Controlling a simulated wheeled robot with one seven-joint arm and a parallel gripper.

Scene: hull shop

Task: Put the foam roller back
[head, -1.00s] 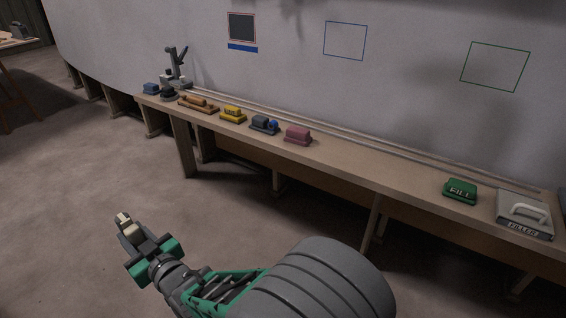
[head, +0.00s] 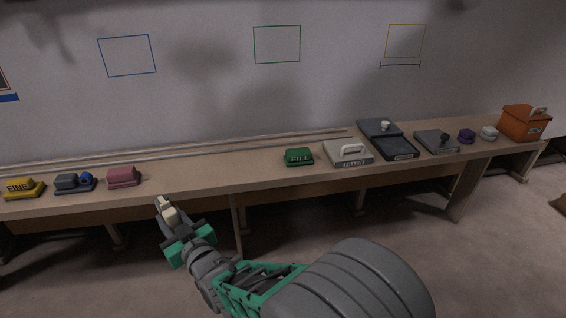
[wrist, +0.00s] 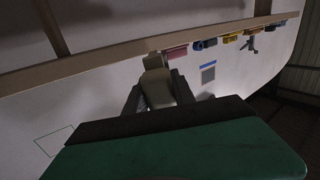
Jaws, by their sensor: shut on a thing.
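My gripper (head: 168,212) is in front of the long bench, at lower left of centre in the head view. It is shut on a small cream-coloured piece (head: 166,208), which seems to be the foam roller; its full shape is hard to make out. In the wrist view the held piece (wrist: 156,86) sits between the two dark fingers, pale and blocky. It appears clear of the bench. A dark open tray (head: 395,149) is on the bench, right of centre, with a grey panel and white knob (head: 384,126) behind it.
Bare bench lies between pink and green.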

